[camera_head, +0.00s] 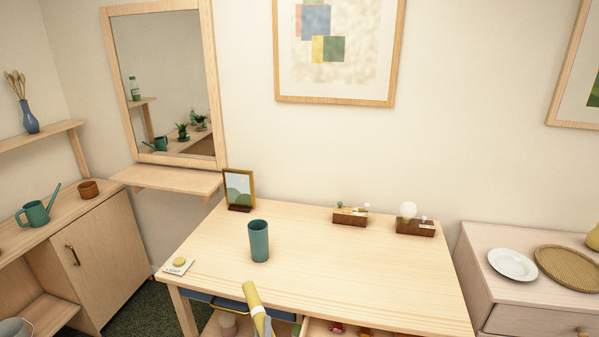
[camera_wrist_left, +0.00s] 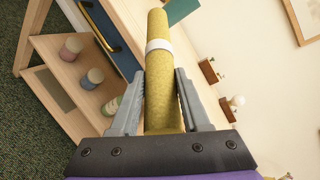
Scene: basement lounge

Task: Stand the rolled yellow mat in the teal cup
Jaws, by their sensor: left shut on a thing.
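The teal cup (camera_head: 258,243) stands upright on the light wooden table (camera_head: 350,265), left of the table's middle. Part of it shows at the top of the left wrist view (camera_wrist_left: 183,10). The rolled yellow mat (camera_head: 252,295) has a pale band around it. It is tilted in the head view, near the table's front edge and below the cup, apart from it in that picture. My left gripper (camera_wrist_left: 161,85) is shut on the mat, with one finger on each side of it. The mat's lower end is hidden by the gripper. My right gripper is not in view.
A picture frame (camera_head: 239,189) and two small wooden stands (camera_head: 350,215) (camera_head: 415,226) are at the table's back. A light-switch card (camera_head: 178,265) lies at its left corner. An open drawer (camera_head: 340,328) shows below the front edge. The tabletop right of the cup is clear.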

